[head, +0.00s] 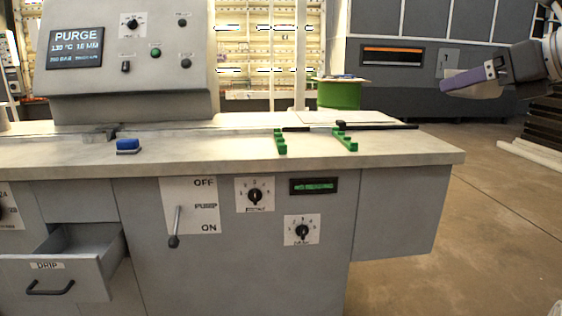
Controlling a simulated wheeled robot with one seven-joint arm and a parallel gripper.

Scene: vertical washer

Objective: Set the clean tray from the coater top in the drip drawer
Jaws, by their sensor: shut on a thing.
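My gripper (489,70) is at the upper right, beyond the right end of the bench. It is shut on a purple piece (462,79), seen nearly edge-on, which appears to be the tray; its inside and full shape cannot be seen. The piece is held in the air, touching nothing else. The drip drawer (62,279) is at the lower left, labelled DRIP, with a dark handle. It is pulled open, and the visible part of its inside looks empty. My gripper is far to the right of the drawer and higher than it.
A sloped PURGE console (130,85) stands at the back left. A lever (176,228) projects from the front right of the drawer.

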